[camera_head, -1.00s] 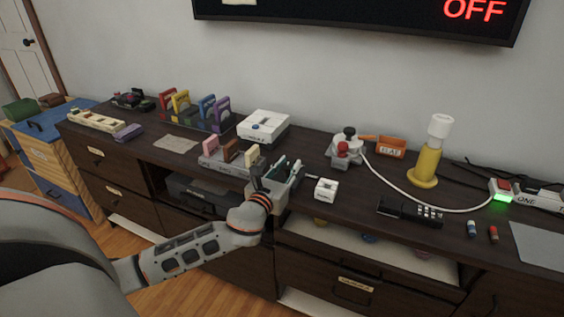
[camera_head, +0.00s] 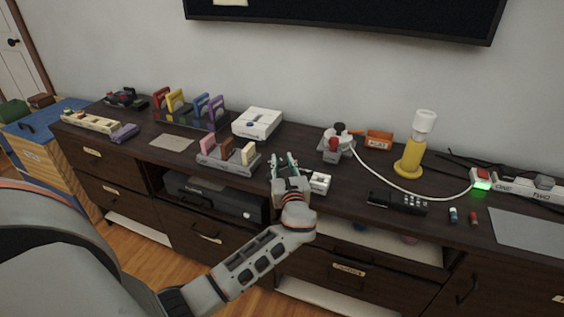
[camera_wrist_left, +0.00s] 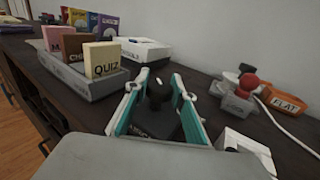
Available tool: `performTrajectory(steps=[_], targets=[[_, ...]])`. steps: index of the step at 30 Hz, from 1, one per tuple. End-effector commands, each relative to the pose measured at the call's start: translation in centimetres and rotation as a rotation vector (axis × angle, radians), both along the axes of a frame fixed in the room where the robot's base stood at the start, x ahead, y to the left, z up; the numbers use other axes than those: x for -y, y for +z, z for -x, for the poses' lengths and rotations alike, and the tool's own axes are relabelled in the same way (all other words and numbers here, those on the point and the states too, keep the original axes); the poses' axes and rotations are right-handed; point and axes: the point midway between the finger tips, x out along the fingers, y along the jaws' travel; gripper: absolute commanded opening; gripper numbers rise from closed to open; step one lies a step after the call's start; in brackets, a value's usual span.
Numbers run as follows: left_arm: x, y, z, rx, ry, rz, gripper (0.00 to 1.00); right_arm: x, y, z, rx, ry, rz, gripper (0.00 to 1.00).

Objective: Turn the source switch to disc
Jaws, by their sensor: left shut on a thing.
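My left gripper (camera_head: 287,160) reaches over the front of the dark sideboard. In the left wrist view its two teal-lined fingers (camera_wrist_left: 158,92) stand on either side of a black knob (camera_wrist_left: 156,92), shut on it. The knob rises from a dark box (camera_wrist_left: 158,125) between the fingers, which I take for the source switch. Lettering on the box is partly hidden, so I cannot read which way the knob points. In the head view my gripper hides the switch. My right gripper is not in view.
A tray of upright cards (camera_head: 228,160) stands left of my gripper, with a white console (camera_head: 257,123) behind it. A small white box (camera_head: 320,183) is close on the right. Farther right are a grey joystick unit (camera_head: 335,146), a white cable and a black remote (camera_head: 398,203).

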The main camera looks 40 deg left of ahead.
Motion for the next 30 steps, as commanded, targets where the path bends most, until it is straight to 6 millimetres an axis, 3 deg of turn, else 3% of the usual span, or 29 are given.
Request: performTrajectory(steps=[10, 11, 12, 23, 30], targets=[[0.0, -0.1, 0.0, -0.001, 0.001, 0.001, 0.03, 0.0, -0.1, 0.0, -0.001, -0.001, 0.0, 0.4], [0.0, -0.1, 0.0, -0.001, 0.001, 0.001, 0.32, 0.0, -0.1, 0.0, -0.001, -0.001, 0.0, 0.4], [0.0, -0.1, 0.0, -0.001, 0.001, 0.001, 0.42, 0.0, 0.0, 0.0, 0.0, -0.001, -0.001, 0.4], [0.1, 0.0, 0.1, 0.0, 0.001, 0.0, 0.42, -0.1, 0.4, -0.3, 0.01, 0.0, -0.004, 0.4], [2.1, -0.1, 2.1, -0.001, -0.001, 0.004, 0.42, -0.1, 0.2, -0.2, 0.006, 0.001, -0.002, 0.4]])
